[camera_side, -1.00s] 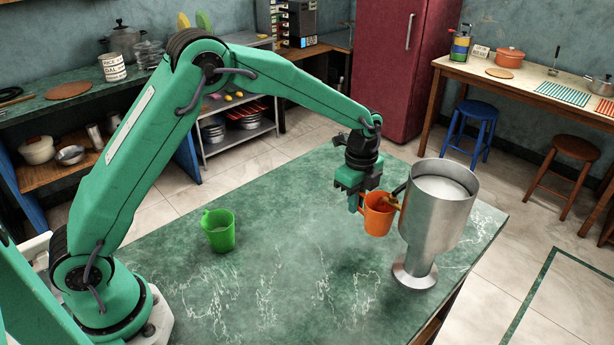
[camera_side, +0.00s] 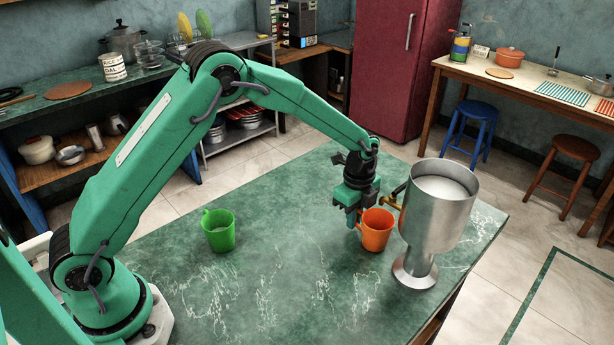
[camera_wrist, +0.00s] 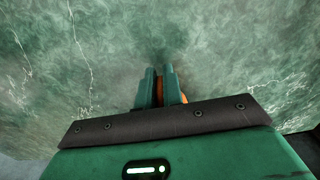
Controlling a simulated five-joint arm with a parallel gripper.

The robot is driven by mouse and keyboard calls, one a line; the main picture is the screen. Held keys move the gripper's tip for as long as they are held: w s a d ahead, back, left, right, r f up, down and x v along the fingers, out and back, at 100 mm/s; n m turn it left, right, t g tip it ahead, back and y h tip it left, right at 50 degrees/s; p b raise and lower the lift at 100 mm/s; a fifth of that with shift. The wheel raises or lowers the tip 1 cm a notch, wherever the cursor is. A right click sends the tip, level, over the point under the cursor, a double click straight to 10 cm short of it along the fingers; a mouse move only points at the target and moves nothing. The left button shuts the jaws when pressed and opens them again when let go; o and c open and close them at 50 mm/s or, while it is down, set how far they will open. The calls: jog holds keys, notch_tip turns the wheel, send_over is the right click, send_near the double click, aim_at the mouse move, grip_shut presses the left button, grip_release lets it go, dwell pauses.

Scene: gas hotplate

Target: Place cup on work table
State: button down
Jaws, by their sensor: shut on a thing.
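The orange cup (camera_side: 377,231) is upright, low over or on the green marbled work table (camera_side: 290,290), just left of the metal urn. I cannot tell whether its base touches the table. My gripper (camera_side: 357,219) is shut on the cup's left side. In the wrist view, the fingertips (camera_wrist: 160,90) point down at the table surface (camera_wrist: 230,60), with a sliver of the orange cup (camera_wrist: 160,92) between them. The rest of the cup is hidden there by the fingers and the gripper body.
A tall metal urn with a tap (camera_side: 435,215) stands close to the cup's right. A green cup (camera_side: 218,231) stands on the table to the left. The table between the two cups and toward the front is clear.

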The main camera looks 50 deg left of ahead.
jog(key=shift+f, duration=0.1)
jog(key=c, duration=1.5)
grip_release()
jog(key=shift+c, duration=0.2)
notch_tip(320, 180, up, 12)
jog(key=shift+r, duration=0.15)
